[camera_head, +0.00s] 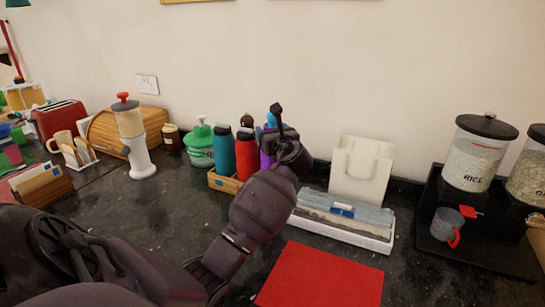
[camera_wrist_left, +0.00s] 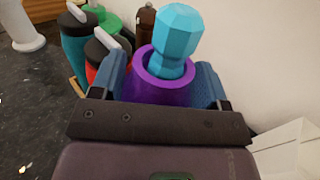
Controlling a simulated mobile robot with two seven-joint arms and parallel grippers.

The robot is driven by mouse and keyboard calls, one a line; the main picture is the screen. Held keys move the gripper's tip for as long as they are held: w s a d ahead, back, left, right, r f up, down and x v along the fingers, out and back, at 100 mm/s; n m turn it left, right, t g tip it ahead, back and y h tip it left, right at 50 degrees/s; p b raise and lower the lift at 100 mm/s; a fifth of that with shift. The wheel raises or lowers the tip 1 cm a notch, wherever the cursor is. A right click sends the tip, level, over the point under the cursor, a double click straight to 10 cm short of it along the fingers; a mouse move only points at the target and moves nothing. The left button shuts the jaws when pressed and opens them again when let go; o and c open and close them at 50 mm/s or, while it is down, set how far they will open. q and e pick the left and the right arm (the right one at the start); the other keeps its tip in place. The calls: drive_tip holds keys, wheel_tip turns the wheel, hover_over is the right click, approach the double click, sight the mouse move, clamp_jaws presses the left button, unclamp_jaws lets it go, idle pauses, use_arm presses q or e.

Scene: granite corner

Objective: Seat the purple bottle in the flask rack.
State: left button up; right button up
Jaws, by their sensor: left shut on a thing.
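The purple bottle (camera_head: 264,160) has a cyan top and stands upright at the right end of the bottle row, partly hidden by my left gripper (camera_head: 280,139). In the left wrist view, the blue pads of my left gripper (camera_wrist_left: 163,84) are shut on either side of the purple bottle (camera_wrist_left: 150,91), with its cyan top rising between them. The wooden flask rack (camera_head: 222,183) holds a teal bottle (camera_head: 224,152) and a red bottle (camera_head: 246,157). My gripper and arm hide the rack's right part, so I cannot tell whether the purple bottle is fully seated. My right gripper is out of view.
A green pump bottle (camera_head: 199,147) stands left of the rack, and a brown bottle (camera_head: 246,120) behind it. A white tray with folded cloths (camera_head: 343,218) lies to the right. A red mat (camera_head: 320,277) lies in front. The wall is close behind.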

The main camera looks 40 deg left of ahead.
use_arm(q)
wheel_tip(320, 180, down, 7)
drive_tip(key=shift+r+b, duration=0.1)
drive_tip(key=shift+b, duration=0.55)
drive_tip(key=o, duration=1.3)
drive_tip(key=shift+c, duration=0.2)
drive_tip(key=shift+d, duration=0.15)
drive_tip(key=v, duration=1.1)
drive_tip(key=shift+s+d+p, duration=0.25)
drive_tip(key=shift+d+p, duration=0.05)
drive_tip(key=shift+p, duration=0.1)
